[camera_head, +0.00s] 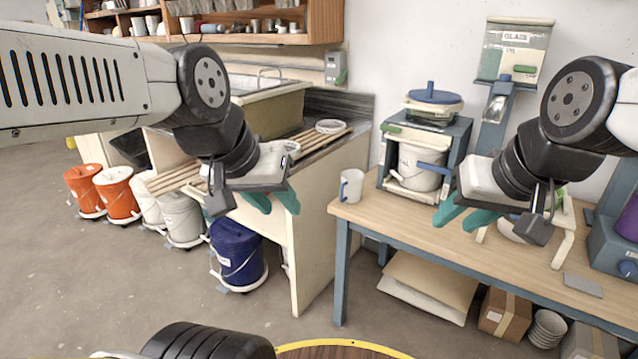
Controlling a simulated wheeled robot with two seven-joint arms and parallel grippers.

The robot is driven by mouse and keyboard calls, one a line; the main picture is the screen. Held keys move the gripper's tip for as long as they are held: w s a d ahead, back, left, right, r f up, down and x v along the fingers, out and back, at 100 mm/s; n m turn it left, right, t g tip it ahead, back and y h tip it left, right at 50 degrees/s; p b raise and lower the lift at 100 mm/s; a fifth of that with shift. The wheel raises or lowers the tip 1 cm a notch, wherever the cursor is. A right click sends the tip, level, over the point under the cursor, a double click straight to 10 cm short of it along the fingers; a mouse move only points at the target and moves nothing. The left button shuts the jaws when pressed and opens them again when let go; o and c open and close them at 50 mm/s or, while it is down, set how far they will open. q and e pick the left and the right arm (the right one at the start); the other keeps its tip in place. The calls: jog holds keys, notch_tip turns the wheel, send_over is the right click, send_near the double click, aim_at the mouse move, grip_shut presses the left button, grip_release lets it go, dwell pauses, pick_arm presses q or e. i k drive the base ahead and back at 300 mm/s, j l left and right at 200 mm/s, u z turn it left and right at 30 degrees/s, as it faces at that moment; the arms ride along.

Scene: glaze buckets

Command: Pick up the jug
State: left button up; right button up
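A white jug (352,186) with a blue handle on its left side stands upright at the left end of the wooden table (400,222). My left gripper (272,202) hangs to the left of the jug, off the table's end, with its teal fingers spread and nothing between them. My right gripper (456,216) is to the right of the jug, over the table, also with its teal fingers spread and empty. Neither gripper touches the jug. Nothing hides the jug.
A blue-framed machine with a white bucket (419,166) stands behind and right of the jug. A glaze dispenser (515,52) rises behind it. A sink counter (340,160) is at left. Orange, white and blue buckets (238,254) stand on the floor. The table's front middle is clear.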

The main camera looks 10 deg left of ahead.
aim_at(352, 181)
jog(key=i+j, duration=0.25)
jog(key=i+j+z, duration=0.15)
jog(key=j, duration=0.3)
jog(key=i+j, duration=0.3)
jog(key=i+j+z, duration=0.15)
jog(key=j, duration=0.35)
jog(key=i+j, duration=0.25)
jog(key=j, duration=0.15)
